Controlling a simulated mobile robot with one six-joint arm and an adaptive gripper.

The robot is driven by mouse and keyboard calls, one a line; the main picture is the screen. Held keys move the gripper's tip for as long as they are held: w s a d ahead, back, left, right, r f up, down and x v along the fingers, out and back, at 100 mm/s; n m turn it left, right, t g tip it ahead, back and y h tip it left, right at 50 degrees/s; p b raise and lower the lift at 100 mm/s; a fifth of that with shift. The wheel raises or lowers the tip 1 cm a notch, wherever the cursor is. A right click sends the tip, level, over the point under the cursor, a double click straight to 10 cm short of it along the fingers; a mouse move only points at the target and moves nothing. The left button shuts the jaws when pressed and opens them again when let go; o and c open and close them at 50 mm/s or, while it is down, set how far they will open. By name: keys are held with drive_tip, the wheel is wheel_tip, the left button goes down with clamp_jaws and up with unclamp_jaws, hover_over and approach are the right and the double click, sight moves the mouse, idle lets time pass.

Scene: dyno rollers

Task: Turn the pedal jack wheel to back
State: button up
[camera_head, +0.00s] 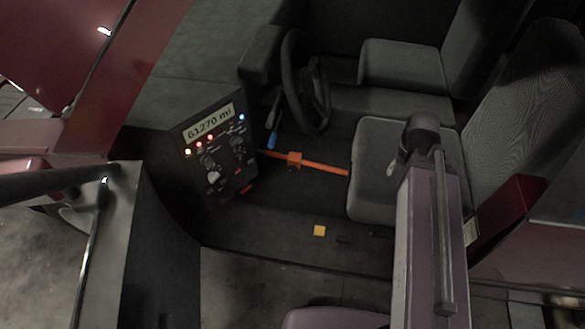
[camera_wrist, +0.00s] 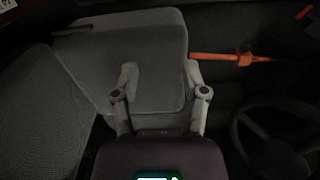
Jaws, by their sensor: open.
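The pedal jack is an orange bar (camera_head: 325,168) running across the dark footwell from the dashboard side to the front of the driver's seat. An orange block (camera_head: 294,159), which looks like its wheel, sits on the bar below the steering wheel. In the wrist view the bar (camera_wrist: 215,57) lies right of the seat cushion, with the block (camera_wrist: 245,58) further right. My gripper (camera_wrist: 162,72) is open and empty, its two fingers over the grey seat cushion. It is apart from the bar, with the right finger nearest it. In the head view my arm hides most of the gripper.
The driver's seat (camera_head: 375,170) stands right of the footwell. The steering wheel (camera_head: 306,82) is above the bar. A dashboard panel (camera_head: 216,150) with lights and a mileage display is at left. A yellow square (camera_head: 319,230) lies on the near sill.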

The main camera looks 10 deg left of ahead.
drive_tip(key=o, duration=0.6)
drive_tip(key=shift+d+f, duration=0.1)
drive_tip(key=shift+d, duration=0.05)
drive_tip(key=m+t+h+b, duration=0.3)
drive_tip(key=m+t+b, duration=1.1)
drive_tip(key=m+b, duration=2.75)
approach(291, 169)
drive_tip(key=s+d+r+n+b, duration=0.1)
drive_tip(key=s+n+b, duration=0.2)
drive_tip(key=n+b, duration=0.65)
drive_tip(key=shift+a+n+y, duration=0.3)
drive_tip(key=shift+a+n, duration=0.1)
drive_tip(key=shift+a, duration=0.05)
drive_tip(key=shift+w, duration=0.15)
drive_tip(key=b+x, duration=0.5)
drive_tip(key=x, duration=0.8)
drive_tip(key=shift+w+f, duration=0.1)
drive_tip(key=shift+w, duration=0.2)
